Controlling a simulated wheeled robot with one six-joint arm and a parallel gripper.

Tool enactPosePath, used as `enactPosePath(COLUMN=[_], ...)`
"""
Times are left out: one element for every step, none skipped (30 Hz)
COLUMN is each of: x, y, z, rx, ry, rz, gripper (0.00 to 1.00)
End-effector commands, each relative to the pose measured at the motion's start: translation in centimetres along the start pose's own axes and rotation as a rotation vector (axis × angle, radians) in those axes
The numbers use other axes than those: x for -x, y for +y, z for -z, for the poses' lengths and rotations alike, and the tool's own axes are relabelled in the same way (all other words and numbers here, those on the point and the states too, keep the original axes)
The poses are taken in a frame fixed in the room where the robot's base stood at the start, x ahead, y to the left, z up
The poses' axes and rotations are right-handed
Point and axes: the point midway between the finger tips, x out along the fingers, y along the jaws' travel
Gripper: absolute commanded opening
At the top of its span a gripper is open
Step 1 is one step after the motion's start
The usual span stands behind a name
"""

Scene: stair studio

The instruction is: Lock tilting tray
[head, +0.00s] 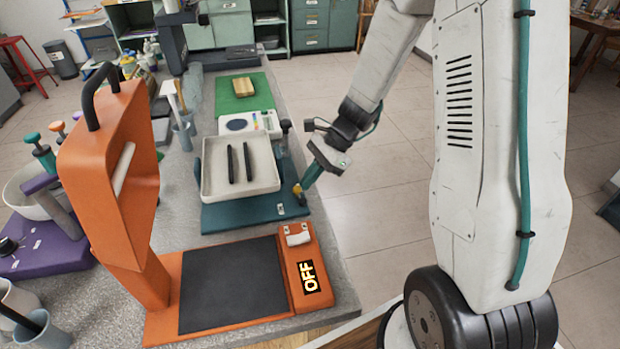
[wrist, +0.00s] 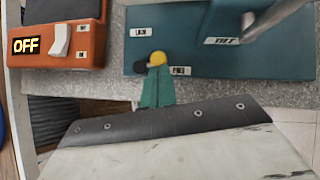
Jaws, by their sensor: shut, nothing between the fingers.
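The cream tray (head: 211,188) holds two dark bars and sits on a teal base (head: 236,219); I cannot tell whether it is level. In the wrist view the base (wrist: 130,60) carries one white label reading like LOCK (wrist: 152,31) and another reading like FREE (wrist: 181,71). A round yellow piece (wrist: 157,58) with a dark round piece beside it is near the FREE label, at my fingertips. My gripper (head: 302,187) is at the base's right edge. Its teal fingers are together and empty, close to the yellow piece; contact is unclear.
An orange machine (head: 195,270) with a dark plate and an OFF display (head: 309,277) stands in front of the base. A green mat (head: 262,101) and a white palette (head: 268,132) lie behind it. Clear floor is right of the bench.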

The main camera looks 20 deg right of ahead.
Motion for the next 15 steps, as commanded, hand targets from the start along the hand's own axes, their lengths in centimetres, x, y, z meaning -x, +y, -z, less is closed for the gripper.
enactPosePath(x=[-0.03, -0.04, -0.06, -0.07, -0.08, -0.1, -0.11, -0.12, -0.13, -0.15, -0.17, -0.2, -0.22, -0.25, -0.3], y=[-0.04, -0.06, -0.08, -0.09, -0.11, -0.14, -0.16, -0.18, -0.21, -0.24, -0.27, -0.3, -0.32, -0.33, -0.35], z=[-0.02, -0.02, -0.04, -0.06, -0.08, -0.11, -0.13, -0.15, -0.17, -0.18, -0.2, -0.23, -0.24, -0.26, -0.29], rx=[0.008, 0.012, 0.018, 0.023, 0.028, 0.034, 0.039, 0.045, 0.052, 0.058, 0.063, 0.07, 0.076, 0.082, 0.093], ry=[0.0, 0.001, 0.001, 0.001, 0.0, 0.0, 0.0, 0.0, 0.0, 0.0, 0.0, 0.0, 0.0, 0.0, 0.0], rz=[-0.006, -0.01, -0.015, -0.019, -0.022, -0.028, -0.032, -0.036, -0.042, -0.046, -0.05, -0.056, -0.061, -0.066, -0.076], gripper=[0.0, 0.0, 0.0, 0.0, 0.0, 0.0, 0.0, 0.0, 0.0, 0.0, 0.0, 0.0, 0.0, 0.0, 0.0])
